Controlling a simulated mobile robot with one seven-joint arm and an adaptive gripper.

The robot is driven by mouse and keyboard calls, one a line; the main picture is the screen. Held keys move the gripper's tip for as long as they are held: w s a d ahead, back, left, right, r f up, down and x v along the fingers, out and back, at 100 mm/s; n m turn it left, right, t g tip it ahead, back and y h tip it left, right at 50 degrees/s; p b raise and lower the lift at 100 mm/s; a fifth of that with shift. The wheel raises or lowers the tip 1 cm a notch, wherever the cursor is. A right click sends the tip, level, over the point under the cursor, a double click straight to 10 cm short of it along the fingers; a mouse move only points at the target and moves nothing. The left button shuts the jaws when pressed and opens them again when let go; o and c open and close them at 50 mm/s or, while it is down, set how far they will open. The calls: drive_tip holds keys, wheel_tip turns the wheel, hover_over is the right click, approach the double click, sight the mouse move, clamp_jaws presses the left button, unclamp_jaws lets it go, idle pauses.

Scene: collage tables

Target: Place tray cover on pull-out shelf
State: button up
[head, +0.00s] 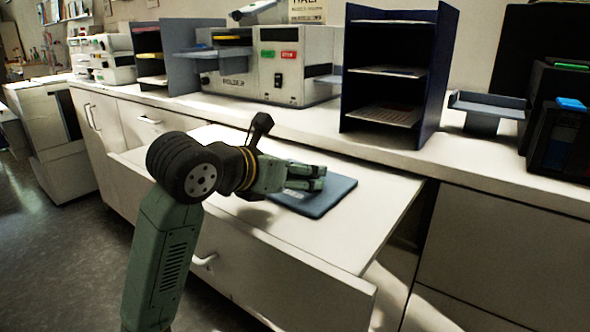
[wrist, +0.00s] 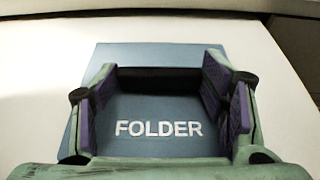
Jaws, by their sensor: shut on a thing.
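The tray cover (head: 330,195) is a flat blue-grey panel at the pull-out shelf. In the wrist view the cover (wrist: 150,55) bears the white word FOLDER. My gripper (head: 318,178) is over the cover, and its purple-padded fingers (wrist: 158,82) are shut on a dark raised part of it, with the fingers well apart. The white pull-out shelf (head: 300,238) sticks out from the counter below the cover. The cover looks flat on the shelf or just above it; I cannot tell if they touch. The fingers hide part of the cover.
Behind the shelf, a dark blue rack (head: 440,60) with several levels stands on the counter. A grey folding machine (head: 292,75) is left of it, and a small grey tray (head: 485,120) is right. The shelf is bare around the cover.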

drive_tip(key=shift+f, duration=0.15)
drive_tip(key=o, duration=1.2)
